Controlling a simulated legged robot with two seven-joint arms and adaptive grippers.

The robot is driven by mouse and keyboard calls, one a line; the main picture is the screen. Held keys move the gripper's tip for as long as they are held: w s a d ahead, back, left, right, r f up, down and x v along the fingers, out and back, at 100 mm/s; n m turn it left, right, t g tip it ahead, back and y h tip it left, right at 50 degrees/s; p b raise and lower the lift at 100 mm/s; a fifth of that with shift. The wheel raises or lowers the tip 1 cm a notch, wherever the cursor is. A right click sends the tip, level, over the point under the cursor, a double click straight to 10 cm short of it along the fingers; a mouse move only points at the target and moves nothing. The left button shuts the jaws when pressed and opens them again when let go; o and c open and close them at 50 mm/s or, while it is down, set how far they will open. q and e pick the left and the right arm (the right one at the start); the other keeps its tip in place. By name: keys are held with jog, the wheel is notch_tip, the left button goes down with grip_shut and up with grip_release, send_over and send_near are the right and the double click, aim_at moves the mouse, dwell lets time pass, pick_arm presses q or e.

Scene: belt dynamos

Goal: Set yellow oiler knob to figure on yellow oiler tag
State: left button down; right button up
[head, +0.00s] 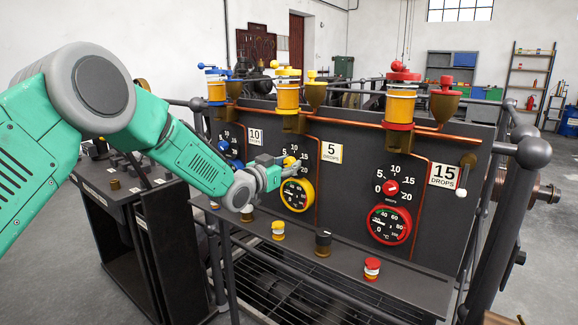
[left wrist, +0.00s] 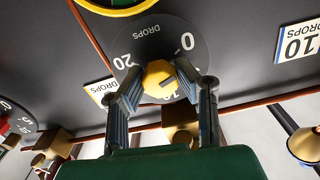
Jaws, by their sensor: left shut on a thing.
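The yellow oiler knob (left wrist: 160,76) sits at the middle of a black dial (left wrist: 150,38); it also shows in the head view (head: 290,162), partly covered. My left gripper (head: 284,168) is shut on the knob, one finger on each side in the left wrist view (left wrist: 160,88). A dark mark on the knob lies toward its right side in that view; the figure there is hidden by a finger. The 0 and 20 are readable. The yellow oiler tag (head: 332,152) reads 5 DROPS, right of the dial. My right gripper is not in view.
A yellow-rimmed gauge (head: 297,195) is just below the dial. The red knob (head: 391,188) with a 15 tag (head: 444,175) is to the right; a 10 tag (head: 255,135) is to the left. Copper pipes cross the panel. Small caps stand on the ledge (head: 330,258).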

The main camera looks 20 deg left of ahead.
pick_arm(q)
jog(key=shift+f+m, duration=0.35)
jog(key=shift+m, duration=0.65)
jog(key=m, duration=0.2)
jog(key=shift+s+d+m+b, duration=0.1)
jog(key=shift+m+b, duration=0.2)
jog(key=shift+b, duration=0.05)
jog(key=shift+f+m+b, duration=0.1)
jog(key=shift+m+b, duration=0.7)
jog(key=shift+m, duration=1.8)
jog(key=c, duration=1.2)
grip_release()
jog(key=shift+r, duration=0.25)
